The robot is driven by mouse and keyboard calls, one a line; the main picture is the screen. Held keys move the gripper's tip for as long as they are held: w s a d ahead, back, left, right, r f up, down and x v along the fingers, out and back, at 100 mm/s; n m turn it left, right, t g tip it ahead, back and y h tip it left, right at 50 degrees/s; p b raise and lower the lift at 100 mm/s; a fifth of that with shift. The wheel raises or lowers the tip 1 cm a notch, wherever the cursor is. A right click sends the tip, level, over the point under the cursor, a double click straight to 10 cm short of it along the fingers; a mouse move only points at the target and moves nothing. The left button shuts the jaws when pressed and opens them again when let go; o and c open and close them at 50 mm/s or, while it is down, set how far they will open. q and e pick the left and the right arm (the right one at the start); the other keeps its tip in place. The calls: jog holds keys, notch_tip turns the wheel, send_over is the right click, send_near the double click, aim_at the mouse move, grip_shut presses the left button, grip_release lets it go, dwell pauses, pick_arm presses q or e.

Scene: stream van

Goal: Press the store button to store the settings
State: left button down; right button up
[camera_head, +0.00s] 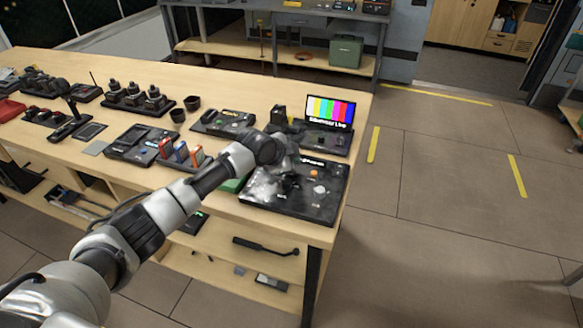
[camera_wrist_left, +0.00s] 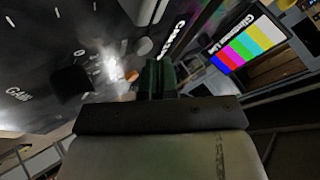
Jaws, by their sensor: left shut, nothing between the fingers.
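A black control panel (camera_head: 262,198) lies at the near right corner of the wooden table. It carries an orange button (camera_head: 318,189), a pale round button (camera_head: 313,173) and small white labels too blurred to read. No label that reads "store" can be made out. My left gripper (camera_head: 288,182) is over the panel, shut and empty, and its arm hides part of the panel. In the left wrist view the shut fingers (camera_wrist_left: 160,75) point toward the panel (camera_wrist_left: 60,45), beside the orange button (camera_wrist_left: 131,74). Whether they touch it cannot be told. My right gripper is out of view.
A small monitor with colour bars (camera_head: 330,108) stands just behind the panel. Other dark consoles, one of them a keypad deck (camera_head: 140,142), and several small devices fill the table to the left. The floor (camera_head: 440,230) to the right is clear.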

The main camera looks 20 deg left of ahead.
pick_arm(q)
jog(key=shift+f, duration=0.45)
dwell(0.9)
jog(key=shift+r, duration=0.1)
jog(key=shift+r+p, duration=0.6)
jog(key=shift+r, duration=0.15)
notch_tip(320, 180, up, 5)
jog(key=p, duration=0.4)
jog(key=shift+r, duration=0.1)
dwell(0.6)
